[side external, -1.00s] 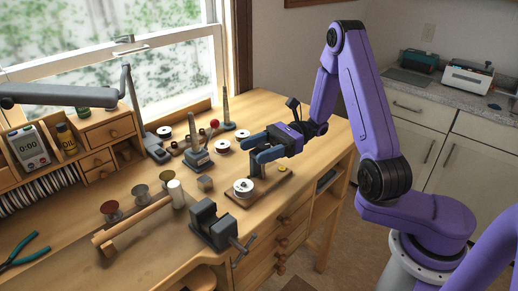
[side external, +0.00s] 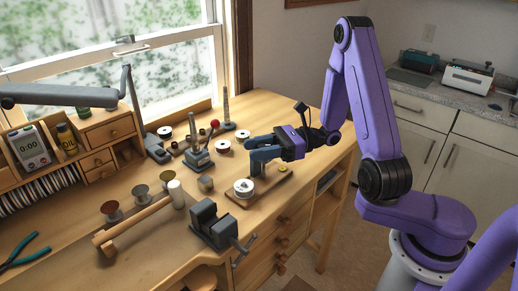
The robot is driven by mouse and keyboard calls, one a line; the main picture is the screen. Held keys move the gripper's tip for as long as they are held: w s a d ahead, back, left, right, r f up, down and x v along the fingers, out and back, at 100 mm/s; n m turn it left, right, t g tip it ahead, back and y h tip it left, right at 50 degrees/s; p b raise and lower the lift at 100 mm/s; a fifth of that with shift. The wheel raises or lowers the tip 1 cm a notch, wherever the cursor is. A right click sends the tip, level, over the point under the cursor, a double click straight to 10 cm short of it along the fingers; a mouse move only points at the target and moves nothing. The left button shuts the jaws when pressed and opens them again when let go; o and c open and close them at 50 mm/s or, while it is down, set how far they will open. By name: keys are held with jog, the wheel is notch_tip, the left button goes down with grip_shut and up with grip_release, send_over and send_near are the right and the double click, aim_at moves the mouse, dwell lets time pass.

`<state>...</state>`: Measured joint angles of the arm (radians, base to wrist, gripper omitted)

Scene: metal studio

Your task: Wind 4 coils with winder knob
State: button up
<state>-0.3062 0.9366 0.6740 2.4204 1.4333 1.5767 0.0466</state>
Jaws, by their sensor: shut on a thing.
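The winder stands near the front right of the bench on a wooden base (side external: 236,202). A white spool (side external: 244,188) sits at the base's left end, and a small yellow disc (side external: 283,168) shows at its right end. My gripper (side external: 254,154) is at the winder's upright, behind and above the spool. Its blue-grey fingers point left and are closed at the top of the upright. The winder knob is hidden between and behind the fingers, so the contact itself does not show.
A grey vise (side external: 213,224) is at the front edge, left of the winder. The bench's right end is clear.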

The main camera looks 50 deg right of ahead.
jog(key=m+t+h, duration=0.2)
jog(key=t, duration=0.1)
jog(key=m+t+h, duration=0.3)
jog(key=shift+w+d, duration=0.1)
jog(key=shift+w, duration=0.05)
jog(key=shift+w+d+m+t+h, duration=0.15)
jog(key=shift+m+t+h, duration=0.65)
jog(key=shift+h, duration=0.45)
jog(key=shift+d+m+t+h, duration=0.1)
jog(key=shift+m+t+h, duration=0.4)
jog(key=shift+m+h, duration=0.65)
jog(key=shift+h, duration=0.5)
jog(key=o, duration=1)
jog(key=shift+c, duration=0.2)
jog(key=shift+d+y, duration=0.1)
jog(key=shift+y, duration=0.3)
